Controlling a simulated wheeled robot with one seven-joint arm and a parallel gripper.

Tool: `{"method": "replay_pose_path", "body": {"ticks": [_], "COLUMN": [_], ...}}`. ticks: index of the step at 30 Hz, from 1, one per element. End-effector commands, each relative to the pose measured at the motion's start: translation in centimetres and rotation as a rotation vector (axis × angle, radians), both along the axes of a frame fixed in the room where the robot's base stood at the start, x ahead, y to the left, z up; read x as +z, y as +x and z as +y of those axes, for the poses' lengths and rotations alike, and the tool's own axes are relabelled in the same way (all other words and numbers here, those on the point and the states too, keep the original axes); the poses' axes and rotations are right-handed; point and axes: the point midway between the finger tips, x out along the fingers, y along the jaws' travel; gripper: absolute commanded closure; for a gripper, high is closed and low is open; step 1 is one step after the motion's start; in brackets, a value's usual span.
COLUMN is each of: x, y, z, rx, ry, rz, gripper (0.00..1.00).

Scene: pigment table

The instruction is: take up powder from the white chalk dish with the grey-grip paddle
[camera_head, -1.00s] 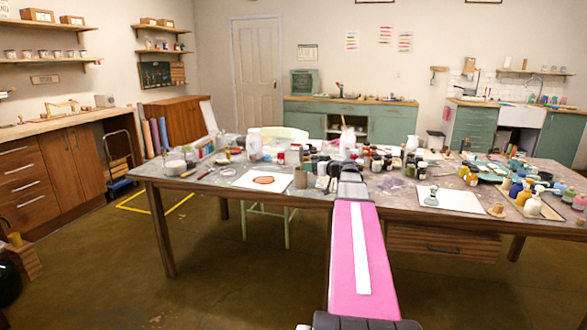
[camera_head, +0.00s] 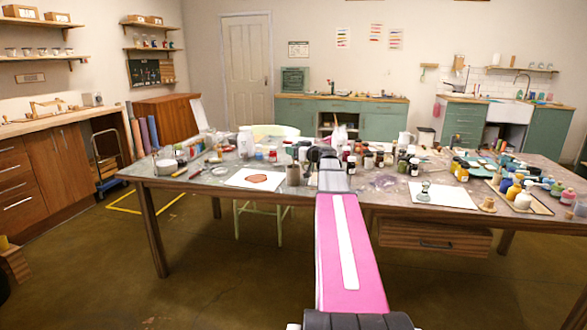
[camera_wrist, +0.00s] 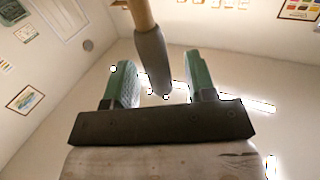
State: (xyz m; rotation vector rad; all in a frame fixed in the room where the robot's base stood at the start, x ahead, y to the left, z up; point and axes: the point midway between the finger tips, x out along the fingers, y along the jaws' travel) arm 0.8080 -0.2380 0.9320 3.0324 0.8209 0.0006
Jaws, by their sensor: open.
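My gripper (camera_wrist: 164,85) is open, with its two green fingers apart in the wrist view. A rod with a tan wooden upper part and a grey sleeve, apparently the grey-grip paddle (camera_wrist: 151,58), comes down from the top edge. Its grey end shows between the fingers, with a gap on both sides; I cannot tell how far away it is. In the head view my pink arm reaches over the table's front edge and its end hides part of the crowded middle. I cannot make out the white chalk dish for certain in either view.
The table (camera_head: 150,178) is crowded with jars and bottles. A white sheet with a red-brown patch (camera_head: 236,180) lies left of my arm; another white sheet (camera_head: 455,197) lies right. A green chair (camera_head: 262,222) stands behind the table. The floor in front is clear.

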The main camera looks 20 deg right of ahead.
Motion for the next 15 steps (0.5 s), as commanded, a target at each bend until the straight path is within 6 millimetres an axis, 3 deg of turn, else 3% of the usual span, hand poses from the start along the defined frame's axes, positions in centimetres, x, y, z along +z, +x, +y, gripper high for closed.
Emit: {"method": "replay_pose_path", "body": {"ticks": [4,11,12,15], "x": [0.0,0.0,0.0,0.0], "y": [1.8,2.0,2.0,2.0], "z": [0.9,1.2,1.2,1.1], "rx": [0.000,-0.001,0.000,0.000], "ry": [0.000,0.000,0.000,0.000], "rz": [0.000,0.000,0.000,0.000], "gripper": [0.49,0.49,0.52,0.85]}}
